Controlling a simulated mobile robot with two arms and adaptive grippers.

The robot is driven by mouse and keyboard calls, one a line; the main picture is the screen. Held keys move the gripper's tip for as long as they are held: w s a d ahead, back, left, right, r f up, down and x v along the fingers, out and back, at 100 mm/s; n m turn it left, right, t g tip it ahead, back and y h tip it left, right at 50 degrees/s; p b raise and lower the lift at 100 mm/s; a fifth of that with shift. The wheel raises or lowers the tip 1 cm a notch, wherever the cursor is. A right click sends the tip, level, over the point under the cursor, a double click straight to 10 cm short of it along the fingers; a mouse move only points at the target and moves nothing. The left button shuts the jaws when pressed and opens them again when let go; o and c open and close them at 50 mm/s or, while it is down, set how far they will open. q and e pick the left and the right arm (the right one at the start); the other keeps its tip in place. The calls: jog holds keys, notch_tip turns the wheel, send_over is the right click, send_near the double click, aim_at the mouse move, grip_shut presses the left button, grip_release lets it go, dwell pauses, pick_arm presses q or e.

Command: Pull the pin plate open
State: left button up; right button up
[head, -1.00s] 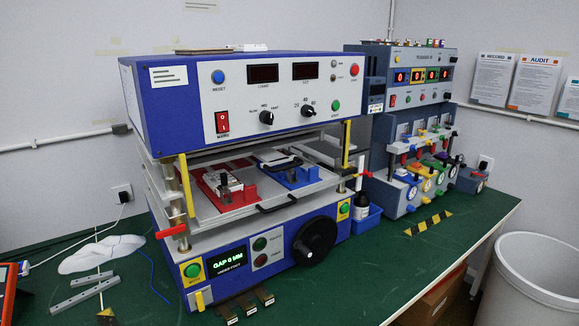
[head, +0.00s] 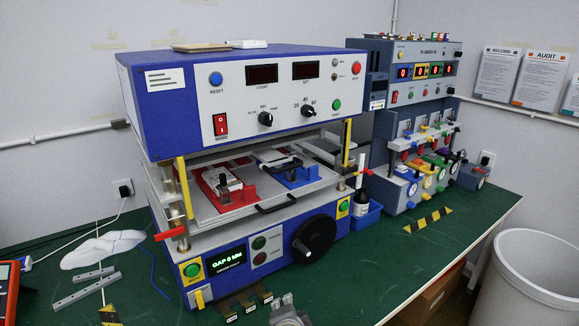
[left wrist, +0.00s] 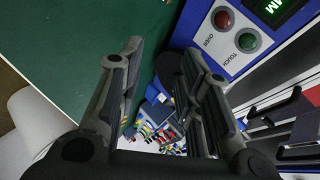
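A grey plate (head: 237,207) with a black handle (head: 278,205) on its front edge sits in the middle opening of the blue and white press (head: 240,110). A red fixture (head: 222,186) and a blue fixture (head: 287,174) stand on it. No label shows which part is the pin plate. In the head view a grey gripper (head: 287,309), probably my left, shows at the bottom edge, in front of the press and apart from the handle. In the left wrist view my left gripper (left wrist: 165,52) has its fingers spread, with nothing held. My right gripper is not seen.
The press's black hand wheel (head: 314,238) juts out below the handle, beside two lamps (head: 260,250). Yellow posts (head: 184,188) flank the opening. A second machine (head: 410,130) stands to the right. The green bench (head: 360,285) is clear at the front right.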

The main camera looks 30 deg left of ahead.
pick_arm(q)
jog(key=w+a+r+m+t+y, duration=0.25)
jog(key=w+r, duration=0.55)
jog(key=r, duration=0.4)
jog(key=m+t+y, duration=0.1)
jog(key=t+y, duration=0.2)
jog(key=y, duration=0.2)
send_near(290, 167)
jog(key=p+x, duration=0.3)
jog(key=x, duration=0.6)
jog(key=shift+w+a, duration=0.2)
jog(key=shift+w+a+f+p, duration=0.1)
jog(key=shift+w+a+p, duration=0.25)
jog(key=shift+w+a, duration=0.1)
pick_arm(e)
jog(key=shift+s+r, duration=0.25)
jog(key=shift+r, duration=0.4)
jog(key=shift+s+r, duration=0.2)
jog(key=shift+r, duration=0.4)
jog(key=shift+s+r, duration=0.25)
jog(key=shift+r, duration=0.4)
pick_arm(q)
grip_shut()
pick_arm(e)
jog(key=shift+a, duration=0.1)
